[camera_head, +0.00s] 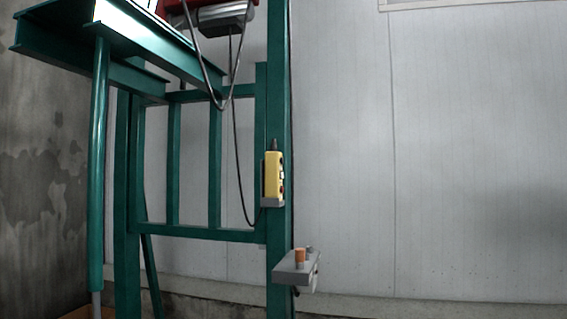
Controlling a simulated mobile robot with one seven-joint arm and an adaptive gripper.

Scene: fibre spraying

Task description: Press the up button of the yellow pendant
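The yellow pendant (273,178) hangs upright against a green post, in a small grey holder at its lower end. Its narrow face with dark and red buttons is turned to the right, and the buttons are too small to tell apart. A black cable runs from the hoist (224,18) above down to the pendant's lower end. My gripper is not in view.
The green steel frame (118,160) with posts and beams fills the left half. A grey box (296,266) with an orange knob juts out from the post below the pendant. A chain loop hangs under the hoist. The space right of the post is clear before a pale wall (460,150).

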